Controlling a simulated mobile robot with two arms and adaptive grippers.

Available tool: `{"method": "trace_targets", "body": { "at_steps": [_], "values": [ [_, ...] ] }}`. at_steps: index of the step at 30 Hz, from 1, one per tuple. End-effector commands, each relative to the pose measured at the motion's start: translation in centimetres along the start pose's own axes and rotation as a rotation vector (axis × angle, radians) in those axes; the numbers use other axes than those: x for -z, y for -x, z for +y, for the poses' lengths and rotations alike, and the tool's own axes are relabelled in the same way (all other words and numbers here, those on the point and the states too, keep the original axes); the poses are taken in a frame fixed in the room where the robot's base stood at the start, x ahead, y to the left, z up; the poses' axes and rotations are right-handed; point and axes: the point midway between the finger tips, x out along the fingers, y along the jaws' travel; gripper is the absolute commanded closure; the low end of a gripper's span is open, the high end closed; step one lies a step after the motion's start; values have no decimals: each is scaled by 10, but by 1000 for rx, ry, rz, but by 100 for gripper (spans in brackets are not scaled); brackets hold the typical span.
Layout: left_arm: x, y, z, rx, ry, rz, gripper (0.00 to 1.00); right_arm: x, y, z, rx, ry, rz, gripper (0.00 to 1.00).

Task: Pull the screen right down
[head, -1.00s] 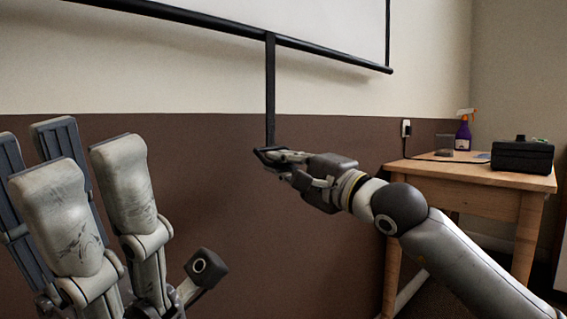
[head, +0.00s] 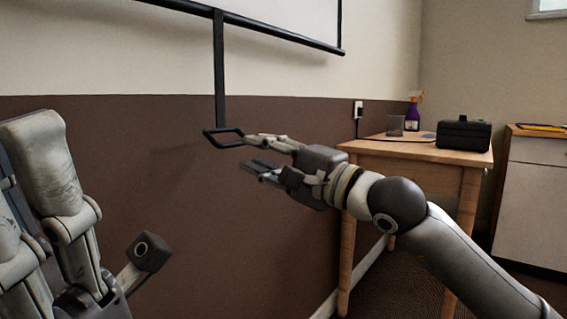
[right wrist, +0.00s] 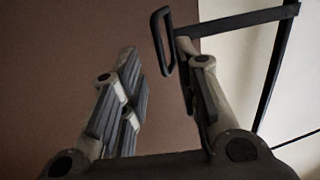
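The white screen (head: 290,14) hangs at the top of the head view, with a black bottom bar (head: 285,38) above the brown wall band. A black pull strap (head: 219,75) hangs from the bar and ends in a loop handle (head: 222,138). My right gripper (head: 254,153) is open and empty, just right of the handle; its upper fingertip appears at the loop's edge, and I cannot tell if they touch. In the right wrist view the handle (right wrist: 162,40) shows beyond the spread fingers, nearer the right one. My left gripper (head: 40,165) is large at the left, partly cut off.
A wooden table (head: 420,152) stands right, behind my right arm. It carries a black box (head: 465,134), a purple spray bottle (head: 412,114) and a dark cup (head: 395,126). A pale cabinet (head: 535,200) stands farther right. The wall below the handle is clear.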

Motion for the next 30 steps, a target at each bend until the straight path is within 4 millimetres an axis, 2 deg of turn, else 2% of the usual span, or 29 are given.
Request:
{"method": "trace_targets", "body": {
  "at_steps": [3,9,23,26,29,30],
  "values": [
    [0,0,0,0,0,0,60,0,23,1,-2,2,2,70],
    [0,0,0,0,0,1,60,0,46,0,-1,1,1,70],
    [-1,0,0,1,0,-4,60,-3,50,4,-9,-28,-10,70],
    [-7,1,-2,7,2,-22,60,-16,48,22,-46,-163,-56,70],
    [-15,4,-5,19,7,-53,60,-43,50,50,-118,-429,-142,70],
    [-19,6,-6,24,9,-68,60,-58,53,61,-153,-564,-185,70]
  ]
}}
